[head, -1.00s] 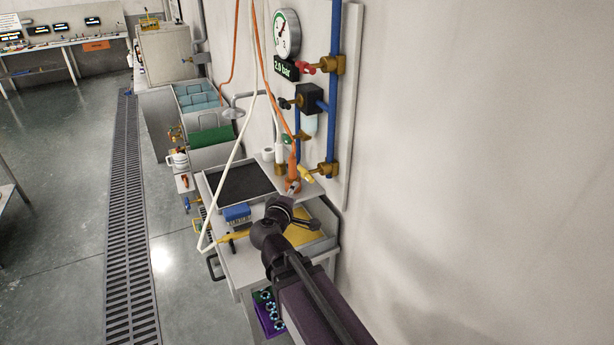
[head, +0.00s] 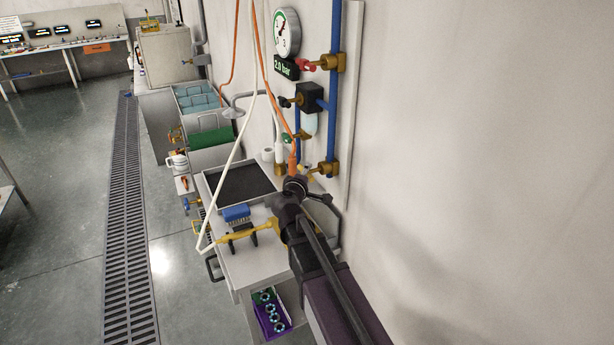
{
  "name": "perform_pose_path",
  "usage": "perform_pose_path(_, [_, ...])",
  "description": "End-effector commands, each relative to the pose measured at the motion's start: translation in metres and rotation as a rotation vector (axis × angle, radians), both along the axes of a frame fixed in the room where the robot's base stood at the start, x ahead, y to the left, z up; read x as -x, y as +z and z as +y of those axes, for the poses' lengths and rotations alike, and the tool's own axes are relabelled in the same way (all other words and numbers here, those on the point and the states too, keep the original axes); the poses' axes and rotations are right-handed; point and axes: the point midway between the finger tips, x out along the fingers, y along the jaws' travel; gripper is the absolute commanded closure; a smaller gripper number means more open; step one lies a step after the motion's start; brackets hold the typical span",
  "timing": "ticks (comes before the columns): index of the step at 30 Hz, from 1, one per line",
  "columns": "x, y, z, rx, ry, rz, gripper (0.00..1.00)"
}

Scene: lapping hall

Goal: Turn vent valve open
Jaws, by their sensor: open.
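Several valves with brass bodies sit on the blue pipe (head: 335,120) on the wall; none has a readable label, so I cannot tell by name which is the vent valve. The lowest valve (head: 327,169) had a yellow handle, now largely hidden by my gripper. Above it are a green-handled valve (head: 298,136) and a red-handled valve (head: 312,65). My gripper (head: 297,182) is open just below and left of the lowest valve. Its fingertips are mostly hidden by the wrist, and I cannot tell whether they touch the handle.
A round gauge (head: 286,34) hangs above a green display (head: 287,67) reading 2.0 bar. An orange hose (head: 293,160) and a white hose (head: 231,165) hang close by. The bench holds a dark tray (head: 238,184) and a blue brush (head: 237,213). The floor at left is free.

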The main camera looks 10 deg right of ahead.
Motion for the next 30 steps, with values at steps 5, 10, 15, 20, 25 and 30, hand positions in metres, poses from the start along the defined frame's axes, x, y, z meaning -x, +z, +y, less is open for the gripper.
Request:
perform_pose_path(5, [-0.0032, -0.0005, -0.0019, 0.000, 0.000, 0.000, 0.39])
perform_pose_path(10, [-0.0029, -0.0004, -0.0019, 0.000, 0.000, 0.000, 0.39])
perform_pose_path(15, [-0.0029, -0.0004, -0.0019, 0.000, 0.000, 0.000, 0.78])
perform_pose_path(20, [-0.0029, -0.0004, -0.0019, 0.000, 0.000, 0.000, 1.00])
perform_pose_path(25, [-0.0031, -0.0002, -0.0019, 0.000, 0.000, 0.001, 1.00])
perform_pose_path(30, [-0.0031, 0.0007, -0.0018, 0.002, 0.000, 0.014, 1.00])
